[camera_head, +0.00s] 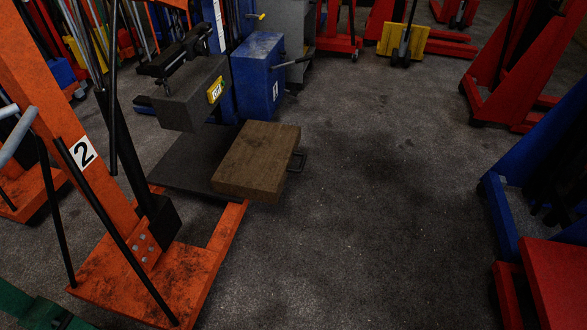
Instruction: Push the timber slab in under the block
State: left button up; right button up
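The block (184,104) is dark grey with a yellow label. It is held up above the plate, with a dark gap below it. Most of the slab's top shows clear of the block; I cannot tell whether its far left edge is under it. Neither gripper is in view.
An orange jack (160,280) numbered 2 stands at the left, its foot and leg near the slab. A blue cabinet-like unit (258,75) with a lever stands behind. Red and blue jacks line the right side. The dark floor (390,200) right of the slab is clear.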

aim_at(256, 166)
jog(key=i+l+u, duration=0.1)
jog(key=u, duration=0.3)
jog(key=i+l+u, duration=0.6)
jog(key=l+u, duration=0.15)
jog(key=l, duration=0.15)
